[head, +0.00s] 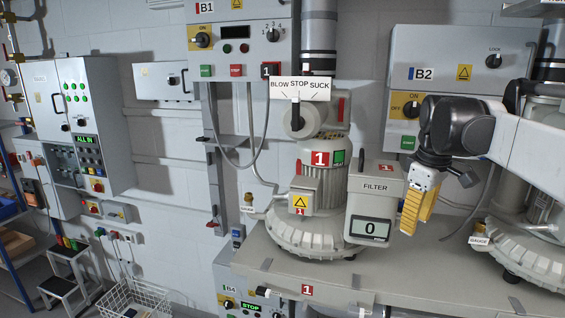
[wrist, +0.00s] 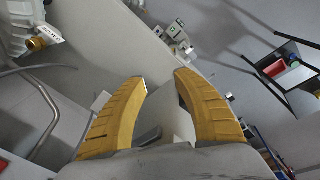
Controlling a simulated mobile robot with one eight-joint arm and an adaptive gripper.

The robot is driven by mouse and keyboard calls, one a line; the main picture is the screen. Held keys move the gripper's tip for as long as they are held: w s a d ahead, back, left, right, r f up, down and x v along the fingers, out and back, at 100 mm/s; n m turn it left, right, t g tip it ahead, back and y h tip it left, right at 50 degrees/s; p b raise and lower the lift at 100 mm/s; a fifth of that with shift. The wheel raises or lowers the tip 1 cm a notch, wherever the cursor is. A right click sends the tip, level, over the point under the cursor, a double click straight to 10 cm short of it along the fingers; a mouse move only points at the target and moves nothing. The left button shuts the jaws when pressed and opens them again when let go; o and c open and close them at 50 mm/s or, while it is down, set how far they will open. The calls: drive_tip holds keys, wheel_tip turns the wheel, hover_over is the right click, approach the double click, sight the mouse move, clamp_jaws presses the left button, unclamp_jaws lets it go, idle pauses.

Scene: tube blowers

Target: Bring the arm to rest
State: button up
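My gripper (head: 413,215) has yellow ribbed fingers. In the head view it hangs pointing down, in front of and just right of the filter box (head: 375,203) with its display reading 0. My arm reaches in from the right edge. In the wrist view the two fingers of my gripper (wrist: 161,82) stand apart with a gap between their tips and nothing between them. The gripper is open and empty. Whether it touches the filter box cannot be told.
Blower 1 (head: 316,215) stands on the grey bench (head: 330,276). A second blower (head: 530,240) is at the right. Control boxes B1 (head: 240,45) and B2 (head: 450,75) hang on the wall. A wire basket (head: 135,300) and a step stool (head: 70,277) are at the lower left.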

drive_tip(key=s+a+f+m+t+b, duration=0.1)
drive_tip(key=s+a+f+m+b, duration=0.1)
drive_tip(key=s+f+b, duration=0.4)
drive_tip(key=s+a+f+m+t+b, duration=0.2)
drive_tip(key=s+a+f+b, duration=0.3)
drive_tip(key=f, duration=1.2)
drive_tip(key=s+a+f+m+t+b, duration=0.2)
drive_tip(key=s+a+f+m+b, duration=0.1)
drive_tip(key=s+f+b, duration=0.6)
wheel_tip(320, 180, down, 2)
drive_tip(key=shift+s+a+f+m, duration=0.2)
drive_tip(key=shift+s+a+m, duration=0.1)
drive_tip(key=shift+s+a, duration=0.35)
